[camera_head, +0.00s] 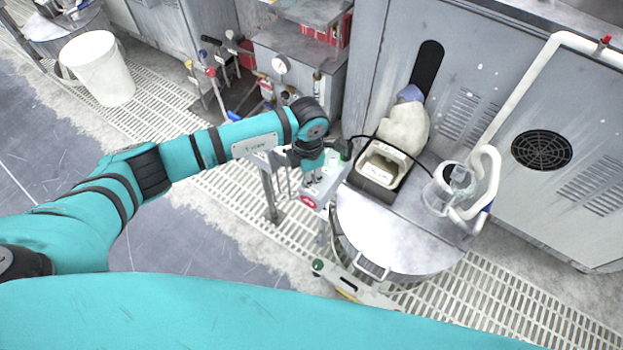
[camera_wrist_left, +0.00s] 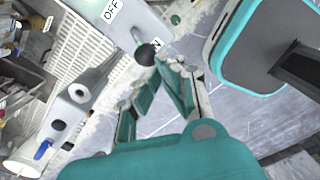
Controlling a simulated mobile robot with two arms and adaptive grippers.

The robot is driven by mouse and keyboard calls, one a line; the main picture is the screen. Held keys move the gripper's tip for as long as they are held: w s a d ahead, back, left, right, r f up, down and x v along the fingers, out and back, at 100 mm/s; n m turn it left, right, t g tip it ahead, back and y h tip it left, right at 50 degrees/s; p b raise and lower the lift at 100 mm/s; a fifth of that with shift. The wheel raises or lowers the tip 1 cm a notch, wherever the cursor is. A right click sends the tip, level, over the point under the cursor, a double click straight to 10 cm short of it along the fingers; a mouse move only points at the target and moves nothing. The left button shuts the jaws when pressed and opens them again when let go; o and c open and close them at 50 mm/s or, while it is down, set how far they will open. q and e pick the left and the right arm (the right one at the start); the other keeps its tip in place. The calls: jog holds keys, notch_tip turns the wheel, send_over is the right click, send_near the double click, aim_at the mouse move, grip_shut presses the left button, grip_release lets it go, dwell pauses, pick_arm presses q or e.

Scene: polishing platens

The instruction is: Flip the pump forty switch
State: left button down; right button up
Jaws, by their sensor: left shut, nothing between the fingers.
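The switch box (camera_head: 327,187) is a light grey box beside the round metal drum, with a red label on its near end. In the left wrist view the box face (camera_wrist_left: 138,18) carries an OFF label and a partly hidden label ending in N. A toggle lever with a dark ball end (camera_wrist_left: 147,54) sticks out between them, its ball near the N label. My left gripper (camera_head: 313,178) is over the box in the head view. In the left wrist view its fingertips (camera_wrist_left: 160,80) are shut and empty, close to the ball; I cannot tell whether they touch it.
A drum lid (camera_head: 380,235) right of the box holds a cream container (camera_head: 378,170), a cloth bundle (camera_head: 403,128) and a clear jug (camera_head: 450,190). Pipes and valves stand behind my arm. A white bucket (camera_head: 98,70) stands at far left. Open floor lies left.

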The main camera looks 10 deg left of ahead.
pick_arm(q)
jog(key=shift+f+b, duration=0.55)
jog(key=shift+f, duration=0.1)
jog(key=shift+s+f+b, duration=0.1)
jog(key=shift+f+b, duration=0.2)
dwell(0.4)
jog(key=shift+f+b, duration=0.35)
jog(key=shift+f, duration=0.1)
jog(key=shift+f+b, duration=0.95)
jog(key=shift+f, duration=0.2)
dwell(0.5)
dwell(0.4)
jog(key=shift+r+p, duration=1.2)
jog(key=shift+r, duration=0.4)
notch_tip(320, 180, up, 4)
jog(key=p, duration=0.2)
jog(key=shift+p, duration=0.3)
